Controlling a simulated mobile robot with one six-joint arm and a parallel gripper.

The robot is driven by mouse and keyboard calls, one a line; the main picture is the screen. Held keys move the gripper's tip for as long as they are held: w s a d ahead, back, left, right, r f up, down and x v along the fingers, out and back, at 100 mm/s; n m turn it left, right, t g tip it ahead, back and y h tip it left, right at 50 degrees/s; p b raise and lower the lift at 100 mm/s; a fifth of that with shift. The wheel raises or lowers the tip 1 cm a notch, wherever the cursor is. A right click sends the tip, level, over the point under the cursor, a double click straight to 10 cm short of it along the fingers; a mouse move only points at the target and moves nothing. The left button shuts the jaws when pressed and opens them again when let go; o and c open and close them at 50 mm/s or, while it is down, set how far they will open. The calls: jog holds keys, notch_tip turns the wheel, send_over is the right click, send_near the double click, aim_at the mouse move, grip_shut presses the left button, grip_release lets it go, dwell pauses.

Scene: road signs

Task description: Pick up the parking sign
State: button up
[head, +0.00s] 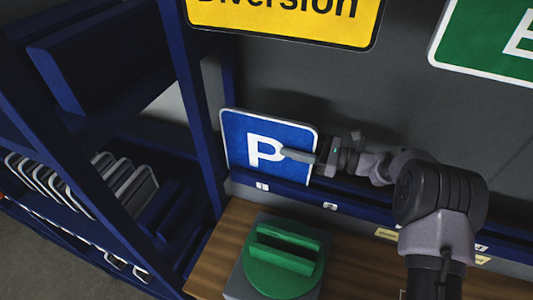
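The parking sign (240,135) is a blue square panel with a white border and a white letter P. It stands upright on a blue ledge, leaning towards the grey wall behind it. My gripper (287,154) reaches in from the right, and its tip lies over the right part of the P in the head view. Only one finger shows clearly, so I cannot tell whether it is open or shut, or whether it touches the sign.
A yellow Diversion sign (300,22) and a green sign (490,45) are above on the wall. A blue rack (112,160) with several stacked signs stands at left. A green round-topped object (283,275) sits on the wooden surface (222,250) below the parking sign.

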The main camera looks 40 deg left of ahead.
grip_shut()
dwell(1.4)
